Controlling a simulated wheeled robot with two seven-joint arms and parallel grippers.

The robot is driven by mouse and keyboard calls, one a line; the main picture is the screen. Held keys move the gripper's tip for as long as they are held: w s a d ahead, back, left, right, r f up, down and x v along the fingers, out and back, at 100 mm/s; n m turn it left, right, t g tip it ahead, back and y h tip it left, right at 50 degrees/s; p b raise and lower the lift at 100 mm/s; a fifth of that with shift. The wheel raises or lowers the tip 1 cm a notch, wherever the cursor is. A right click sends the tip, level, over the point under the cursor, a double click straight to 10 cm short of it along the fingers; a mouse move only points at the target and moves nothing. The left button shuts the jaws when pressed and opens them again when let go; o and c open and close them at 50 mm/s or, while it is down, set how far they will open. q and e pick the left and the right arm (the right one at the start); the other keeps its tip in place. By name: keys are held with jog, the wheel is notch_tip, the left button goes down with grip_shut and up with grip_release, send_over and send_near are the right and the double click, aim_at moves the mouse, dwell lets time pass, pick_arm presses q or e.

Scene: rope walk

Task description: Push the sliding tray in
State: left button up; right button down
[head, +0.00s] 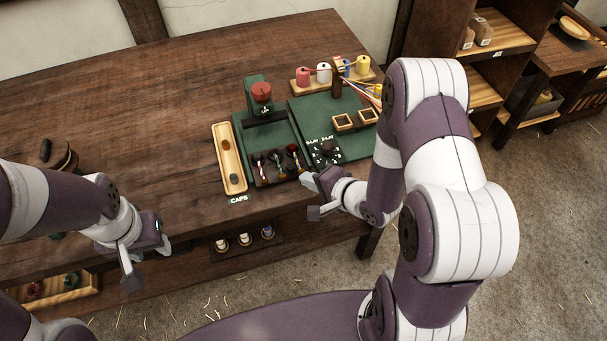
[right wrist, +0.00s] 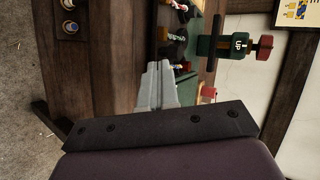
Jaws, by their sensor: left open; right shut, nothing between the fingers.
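A dark wooden tray (head: 274,253) with several small white and blue-topped bobbins shows under the table's front edge in the head view. It appears to stick out, but how far I cannot tell. Part of it also shows at the top left of the right wrist view (right wrist: 60,37). My right gripper (head: 309,182) is shut and empty, above and to the right of the tray, near the table's front edge. Its closed fingers show in the right wrist view (right wrist: 157,85). My left gripper (head: 164,246) is open and empty, left of the tray, in front of the table.
On the table (head: 150,95) stand a green board (head: 345,148) with small frames, a pale caps tray (head: 222,150), a red-topped press (head: 261,93) and a spool rack (head: 300,87). A lighter wooden tray (head: 75,292) shows lower left. The table's left middle is clear.

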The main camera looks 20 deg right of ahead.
aim_at(291, 147)
jog(key=shift+w+a, duration=0.65)
jog(key=shift+w, duration=0.3)
jog(key=shift+w+r, duration=0.1)
jog(key=shift+w, duration=0.25)
jog(key=w+p, duration=0.1)
jog(key=w, duration=0.8)
jog(key=shift+a+p, duration=0.15)
jog(key=shift+p, duration=0.2)
jog(key=shift+w+r, duration=0.1)
jog(key=shift+w, duration=0.1)
jog(key=shift+s, duration=0.1)
